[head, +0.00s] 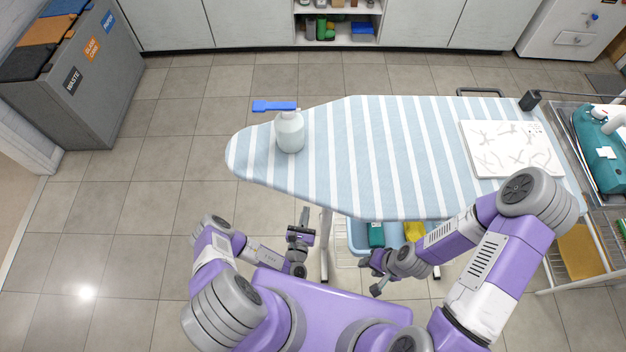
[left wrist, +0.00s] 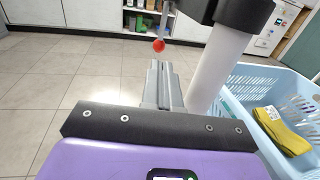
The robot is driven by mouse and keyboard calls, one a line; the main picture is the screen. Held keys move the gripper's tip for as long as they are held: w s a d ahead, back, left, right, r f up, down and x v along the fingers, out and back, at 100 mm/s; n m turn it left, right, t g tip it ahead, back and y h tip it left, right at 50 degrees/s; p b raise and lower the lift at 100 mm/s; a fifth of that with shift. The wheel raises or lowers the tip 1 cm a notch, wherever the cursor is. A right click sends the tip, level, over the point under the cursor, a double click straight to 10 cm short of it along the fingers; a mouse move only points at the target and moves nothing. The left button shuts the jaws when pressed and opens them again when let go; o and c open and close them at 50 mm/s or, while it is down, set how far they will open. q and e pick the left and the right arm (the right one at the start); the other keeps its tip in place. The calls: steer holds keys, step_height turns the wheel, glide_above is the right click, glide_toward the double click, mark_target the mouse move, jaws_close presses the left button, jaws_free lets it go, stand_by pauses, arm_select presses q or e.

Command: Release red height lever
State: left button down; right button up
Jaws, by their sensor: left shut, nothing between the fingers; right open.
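The red ball knob of the height lever (left wrist: 158,45) hangs on a thin grey rod in the left wrist view. It appears just above and slightly left of the fingertips of my left gripper (left wrist: 162,68); I cannot tell whether they touch. In the head view my left gripper (head: 304,214) is beside the near edge of the ironing board (head: 400,150). It is shut and empty. The lever is hidden in the head view, where the board covers the space beneath. My right gripper (head: 373,274) is open and empty, below the board's near edge.
A white leg (left wrist: 215,72) stands just right of my left fingers. A blue basket (left wrist: 255,85) with a yellow cloth (left wrist: 285,130) is further right. Floor at left is clear.

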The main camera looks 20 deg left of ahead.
arm_select(q)
steer(key=w+a+b, duration=0.1)
steer(key=w+b, duration=0.3)
steer(key=w, duration=1)
steer(key=shift+b, duration=0.4)
steer(key=shift+a, duration=0.1)
